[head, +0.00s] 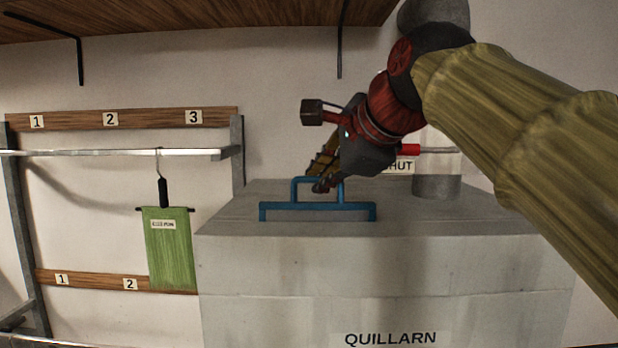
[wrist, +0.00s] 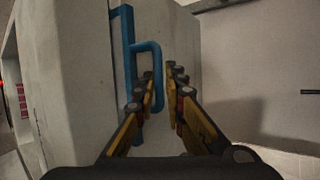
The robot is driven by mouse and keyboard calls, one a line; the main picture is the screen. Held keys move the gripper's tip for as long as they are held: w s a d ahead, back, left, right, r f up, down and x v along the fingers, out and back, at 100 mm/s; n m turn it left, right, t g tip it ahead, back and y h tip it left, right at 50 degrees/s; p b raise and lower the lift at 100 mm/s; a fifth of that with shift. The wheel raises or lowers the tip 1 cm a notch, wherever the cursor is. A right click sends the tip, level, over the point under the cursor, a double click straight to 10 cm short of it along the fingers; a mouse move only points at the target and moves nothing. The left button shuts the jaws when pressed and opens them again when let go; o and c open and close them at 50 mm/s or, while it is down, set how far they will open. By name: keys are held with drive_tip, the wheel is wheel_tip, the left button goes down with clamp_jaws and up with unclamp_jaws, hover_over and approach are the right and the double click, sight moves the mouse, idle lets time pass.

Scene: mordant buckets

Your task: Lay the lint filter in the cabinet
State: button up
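A blue bar with a raised loop handle (head: 317,208) sits at the top of a large pale grey box labelled QUILLARN (head: 390,270). It may be the lint filter; only this blue part shows, and anything below it is hidden. My gripper (head: 322,180) is at the loop, reaching down from the upper right. In the wrist view the fingers (wrist: 164,75) are apart, with the outer bar of the blue loop (wrist: 159,88) showing between them. I cannot tell whether they touch it. I cannot make out which thing is the cabinet.
A green labelled cloth (head: 171,250) hangs from a metal rail (head: 120,153) at left, between numbered wooden boards (head: 80,118). A wooden shelf (head: 200,15) is overhead. A grey pipe (head: 437,187) with a red-tipped lever (head: 409,150) and SHUT sign stands behind my arm.

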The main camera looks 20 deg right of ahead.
drive_tip(key=o, duration=0.4)
